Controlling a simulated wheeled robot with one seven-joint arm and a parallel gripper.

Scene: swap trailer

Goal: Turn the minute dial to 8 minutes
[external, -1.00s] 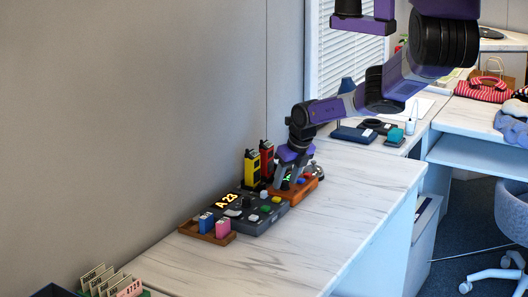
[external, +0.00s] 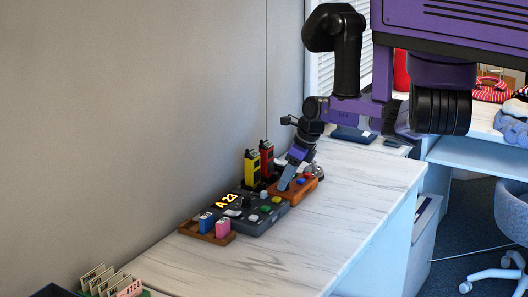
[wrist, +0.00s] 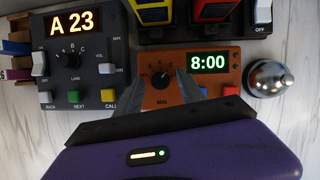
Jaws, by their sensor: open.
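The orange timer box (wrist: 222,84) has a display (wrist: 208,62) reading 8:00 in the wrist view. Its black minute dial (wrist: 161,79) sits at the left of the box, above a small "MIN" label. My gripper (wrist: 163,84) is open, with one finger to each side of the dial; I cannot tell whether they touch it. The lower part of the box is partly hidden by my gripper. In the external view the timer box (external: 309,187) stands on the counter, and my gripper (external: 284,184) comes down at its left end, hiding the dial.
A dark panel (wrist: 85,32) showing "A 23" with a lane knob and buttons lies left of the timer. A silver bell (wrist: 268,78) stands at its right. Yellow (external: 252,168) and red (external: 267,160) handsets stand behind. The counter (external: 345,205) in front is clear.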

